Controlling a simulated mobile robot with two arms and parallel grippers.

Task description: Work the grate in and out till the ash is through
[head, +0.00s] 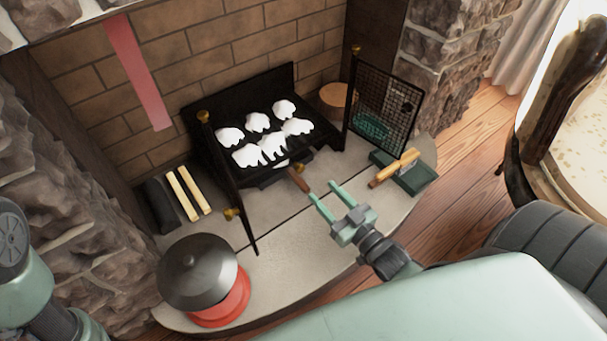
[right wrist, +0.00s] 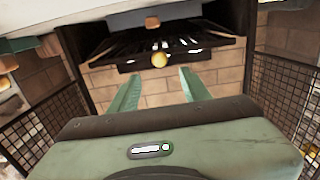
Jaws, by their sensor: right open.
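The black grate (head: 225,160) stands in the brick fireplace with several white lumps (head: 272,146) lying on it. A brown wooden handle (head: 298,180) sticks out at its front, below the lumps. My right gripper (head: 321,190) is open and empty, its fingertips just in front of the handle and apart from it. In the right wrist view both fingers (right wrist: 157,82) are spread with nothing between them. The dark grate bars (right wrist: 190,42) show beyond them, with a yellow round knob (right wrist: 159,60). Whether ash lies under the grate is hidden. My left gripper is out of view.
A mesh screen panel (head: 398,95) stands right of the grate, and a dark folded panel (head: 228,185) at its left front. A grey-lidded red pot (head: 222,310) stands at the hearth's front left. A green tray (head: 420,180) bears a wooden-handled tool (head: 394,168). The middle hearth stone (head: 285,245) is clear.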

